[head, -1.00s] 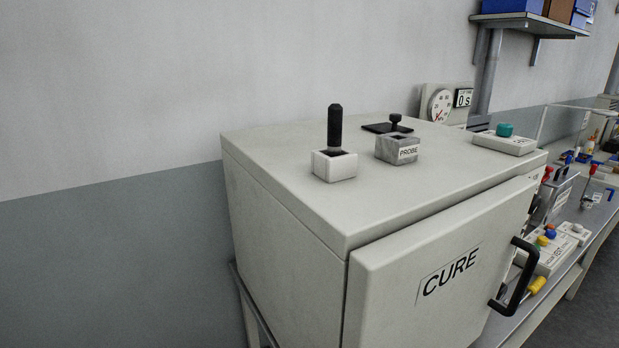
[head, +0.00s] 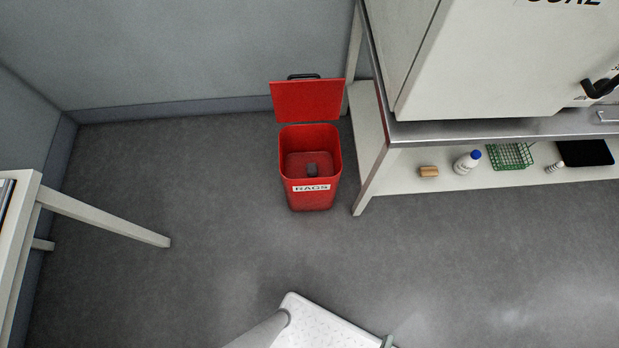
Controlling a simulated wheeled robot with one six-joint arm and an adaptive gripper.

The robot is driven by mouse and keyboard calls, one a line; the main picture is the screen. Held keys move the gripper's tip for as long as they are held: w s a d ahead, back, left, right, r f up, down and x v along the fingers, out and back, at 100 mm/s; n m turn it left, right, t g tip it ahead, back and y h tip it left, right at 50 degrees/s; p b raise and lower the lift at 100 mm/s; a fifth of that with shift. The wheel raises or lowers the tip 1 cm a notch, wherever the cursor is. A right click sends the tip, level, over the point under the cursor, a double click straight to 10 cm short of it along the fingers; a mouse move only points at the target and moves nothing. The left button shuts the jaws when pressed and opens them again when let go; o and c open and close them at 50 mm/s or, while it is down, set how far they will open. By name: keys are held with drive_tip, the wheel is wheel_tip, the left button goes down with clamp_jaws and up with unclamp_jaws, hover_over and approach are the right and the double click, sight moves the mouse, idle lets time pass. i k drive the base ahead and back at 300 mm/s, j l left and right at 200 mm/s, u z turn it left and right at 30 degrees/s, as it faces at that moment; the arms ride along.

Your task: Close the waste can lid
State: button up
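The waste can (head: 310,195) is a red bin with a white RAGS label, standing on the floor in the head view, left of the bench leg. Its red lid (head: 308,101) stands open, raised at the back of the can, with a black handle (head: 303,76) at its top edge. My gripper is not in view.
The bench (head: 480,128) carries the white CURE cabinet (head: 490,60). Its lower shelf holds a white bottle with a blue cap (head: 467,162), a green rack (head: 510,156) and a tan block (head: 429,171). A table (head: 100,217) stands at the left. Floor in front of the can is clear.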

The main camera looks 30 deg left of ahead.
sight(319, 99)
drive_tip(key=u, duration=0.85)
drive_tip(key=i+l+u, duration=0.2)
drive_tip(key=i+l, duration=0.15)
drive_tip(key=i, duration=0.4)
